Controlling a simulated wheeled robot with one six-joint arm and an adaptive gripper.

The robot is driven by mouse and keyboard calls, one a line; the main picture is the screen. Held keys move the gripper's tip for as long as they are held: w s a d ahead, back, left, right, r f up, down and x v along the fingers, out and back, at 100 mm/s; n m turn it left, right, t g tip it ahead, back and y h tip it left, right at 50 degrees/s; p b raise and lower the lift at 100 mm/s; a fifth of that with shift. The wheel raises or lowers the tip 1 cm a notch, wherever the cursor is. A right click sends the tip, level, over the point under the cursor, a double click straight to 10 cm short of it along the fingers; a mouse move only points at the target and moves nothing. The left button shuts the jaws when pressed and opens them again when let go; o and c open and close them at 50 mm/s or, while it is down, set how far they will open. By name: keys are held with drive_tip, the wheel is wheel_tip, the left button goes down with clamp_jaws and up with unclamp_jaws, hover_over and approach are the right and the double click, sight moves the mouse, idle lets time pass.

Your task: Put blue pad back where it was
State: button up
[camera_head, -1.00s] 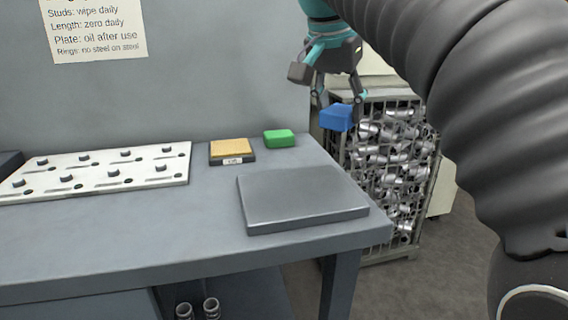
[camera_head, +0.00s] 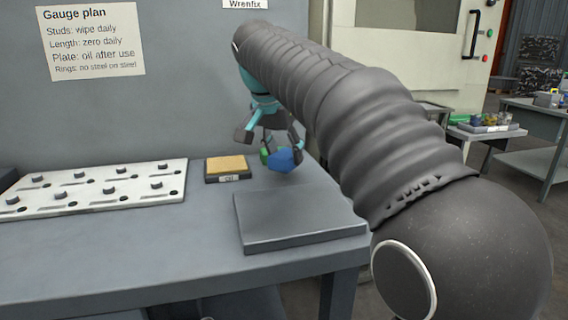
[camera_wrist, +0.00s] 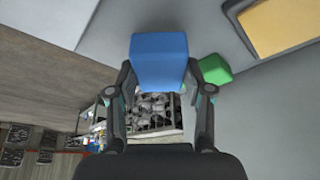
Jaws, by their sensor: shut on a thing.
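My gripper (camera_head: 281,153) is shut on the blue pad (camera_head: 286,160) and holds it near the back right end of the grey bench (camera_head: 120,255). In the wrist view the blue pad (camera_wrist: 159,60) sits between the two fingertips. The green pad (camera_head: 265,153) is mostly hidden behind the gripper in the head view. In the wrist view the green pad (camera_wrist: 215,69) lies just right of the blue pad. I cannot tell whether the blue pad touches the bench.
A yellow pad (camera_head: 227,163) sits in a dark labelled holder left of my gripper. A grey plate (camera_head: 290,220) lies at the bench's front right. A white studded board (camera_head: 95,190) lies at left. A gauge plan sign (camera_head: 92,40) hangs behind. A crate of metal parts (camera_wrist: 155,112) shows in the wrist view.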

drive_tip(key=shift+f, duration=1.25)
drive_tip(key=shift+f, duration=0.15)
drive_tip(key=o, duration=1.1)
drive_tip(key=p+v, duration=0.1)
drive_tip(key=v, duration=1.1)
